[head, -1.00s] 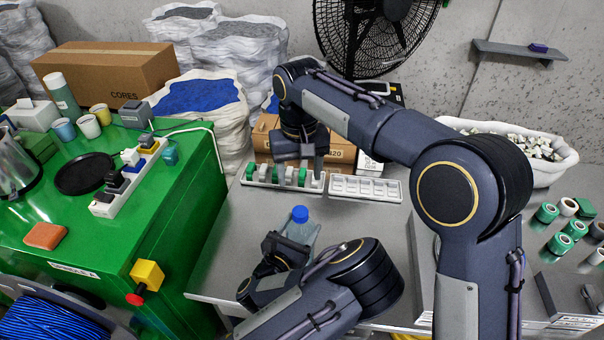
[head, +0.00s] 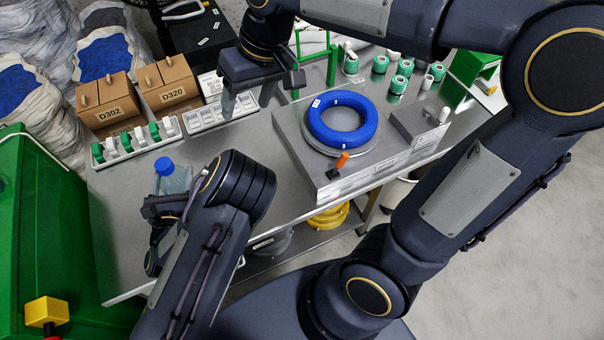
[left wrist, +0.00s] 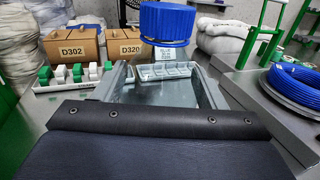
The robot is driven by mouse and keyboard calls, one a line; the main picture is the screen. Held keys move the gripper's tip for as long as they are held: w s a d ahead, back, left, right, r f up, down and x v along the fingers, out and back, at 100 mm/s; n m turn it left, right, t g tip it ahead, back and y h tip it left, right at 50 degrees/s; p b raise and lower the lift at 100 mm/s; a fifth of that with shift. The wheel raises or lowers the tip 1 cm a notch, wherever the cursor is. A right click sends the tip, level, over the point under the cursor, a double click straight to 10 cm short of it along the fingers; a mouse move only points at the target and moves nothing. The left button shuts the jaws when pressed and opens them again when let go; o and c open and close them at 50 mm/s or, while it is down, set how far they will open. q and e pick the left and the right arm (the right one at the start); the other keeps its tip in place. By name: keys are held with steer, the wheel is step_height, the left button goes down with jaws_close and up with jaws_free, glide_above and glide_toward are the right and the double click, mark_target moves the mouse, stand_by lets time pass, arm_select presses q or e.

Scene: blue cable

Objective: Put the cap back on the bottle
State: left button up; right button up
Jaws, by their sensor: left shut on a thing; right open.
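The clear bottle (head: 173,183) stands upright near the left end of the grey table, with the blue cap (head: 164,165) at its top. In the left wrist view the cap (left wrist: 167,22) sits over the bottle's neck; whether it is fully seated I cannot tell. My left gripper (head: 168,204) is shut on the bottle's body, below the cap. The bottle's lower part is hidden behind this gripper and my arm. My right gripper (head: 255,88) is open and empty, up and to the right of the bottle, near the right end of a white tray, apart from the cap.
A white tray with green and white pieces (head: 135,140) and an empty compartmented tray (head: 207,116) lie behind the bottle. Boxes D302 (head: 105,105) and D320 (head: 170,85) stand farther back. A blue cable coil (head: 342,120) sits to the right. Bare table lies between bottle and coil.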

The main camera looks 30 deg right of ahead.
steer(key=s+d+f+m+t, duration=0.1)
steer(key=s+d+f+t, duration=0.1)
steer(key=s, duration=0.6)
steer(key=s+d+f+m+t, duration=0.2)
steer(key=s+f, duration=0.3)
steer(key=s, duration=0.4)
steer(key=shift+d+f+y, duration=0.25)
steer(key=shift+d+y, duration=0.05)
steer(key=shift+d, duration=0.45)
